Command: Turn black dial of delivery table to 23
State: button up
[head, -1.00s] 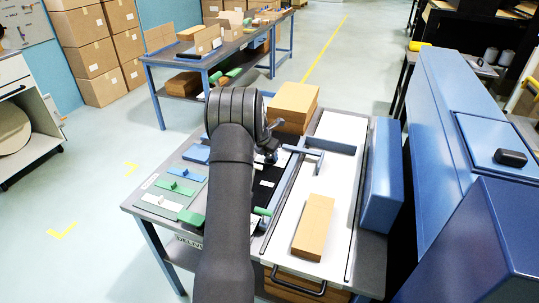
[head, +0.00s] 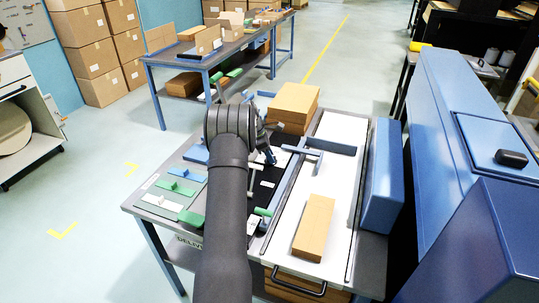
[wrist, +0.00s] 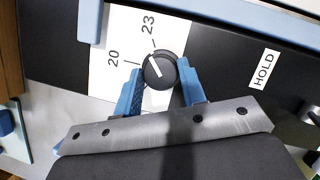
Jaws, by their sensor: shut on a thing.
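The black dial (wrist: 160,71) sits on a white scale plate (wrist: 106,82) in the wrist view. The plate carries the printed numbers 20 and 23, each with a short tick. The dial's white pointer line slants up-left, between the 20 tick and the 23 tick. My gripper (wrist: 161,78) has its two blue fingers closed on opposite sides of the dial. In the head view my gripper (head: 268,155) is low over the dark panel of the delivery table (head: 142,205). The dial cannot be made out there.
A HOLD label (wrist: 264,69) lies right of the dial, with another dark knob (wrist: 312,114) at the right edge. In the head view, a blue T-shaped bar (head: 318,150) and a cardboard box (head: 313,228) are on the white bed to the right. Stacked cardboard (head: 294,105) stands behind.

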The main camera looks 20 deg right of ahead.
jog(key=shift+m+g, duration=0.4)
jog(key=shift+m, duration=0.7)
jog(key=o, duration=1)
jog(key=shift+w+r, duration=0.1)
jog(key=v, duration=1.7)
jog(key=shift+d+r, duration=0.2)
jog(key=shift+d, duration=0.1)
